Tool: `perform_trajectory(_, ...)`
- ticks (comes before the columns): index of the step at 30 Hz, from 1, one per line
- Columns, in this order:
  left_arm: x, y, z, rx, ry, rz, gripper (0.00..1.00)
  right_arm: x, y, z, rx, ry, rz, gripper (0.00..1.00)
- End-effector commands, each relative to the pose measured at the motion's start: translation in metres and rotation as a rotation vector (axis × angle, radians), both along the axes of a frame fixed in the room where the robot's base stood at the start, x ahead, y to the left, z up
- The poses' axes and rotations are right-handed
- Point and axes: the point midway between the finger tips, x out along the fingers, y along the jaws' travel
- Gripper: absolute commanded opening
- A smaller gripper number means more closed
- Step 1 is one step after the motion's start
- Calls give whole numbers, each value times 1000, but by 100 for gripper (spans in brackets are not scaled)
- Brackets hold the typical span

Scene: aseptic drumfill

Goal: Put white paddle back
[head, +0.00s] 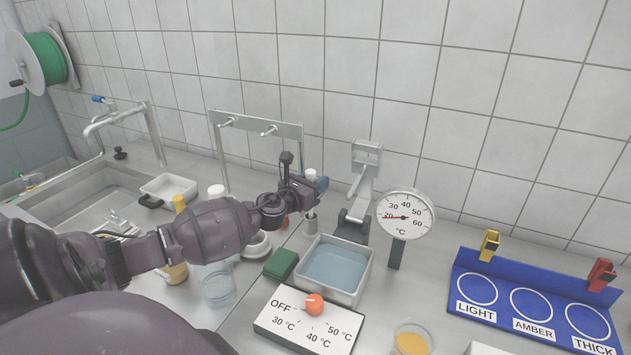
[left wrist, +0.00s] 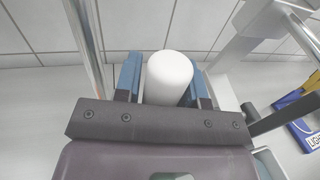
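My left gripper (head: 314,186) is above the counter, behind the water tray and left of the dial thermometer. Its blue fingers (left wrist: 200,90) are closed on both sides of a white round-ended piece (left wrist: 168,78), which looks like the handle of the white paddle. The white tip also shows above the fingers in the head view (head: 311,174). A grey part (head: 311,224) shows below the gripper; I cannot tell whether it belongs to the paddle. A metal rack (head: 256,130) with two pegs stands behind, to the left; nothing hangs on the pegs.
A water tray (head: 358,295), a green block (head: 281,264), a temperature control panel (head: 272,323) and a dial thermometer (head: 405,215) crowd the counter's middle. A metal press-like stand (head: 360,190) is close right of the gripper. A blue labelled rack (head: 535,295) is at right; a sink (head: 80,205) is at left.

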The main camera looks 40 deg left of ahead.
Motion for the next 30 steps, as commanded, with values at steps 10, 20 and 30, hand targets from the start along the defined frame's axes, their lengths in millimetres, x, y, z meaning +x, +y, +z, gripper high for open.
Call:
perform_trajectory(10, 0, 0, 1, 0, 0, 0, 54, 8, 1, 6, 0, -17, 4, 100)
perform_trajectory(20, -22, -1, 3, 1, 2, -1, 54, 7, 1, 8, 0, -16, 4, 100)
perform_trajectory(30, -74, -5, 2, 0, 3, 0, 54, -2, -1, 0, -1, 4, -1, 100)
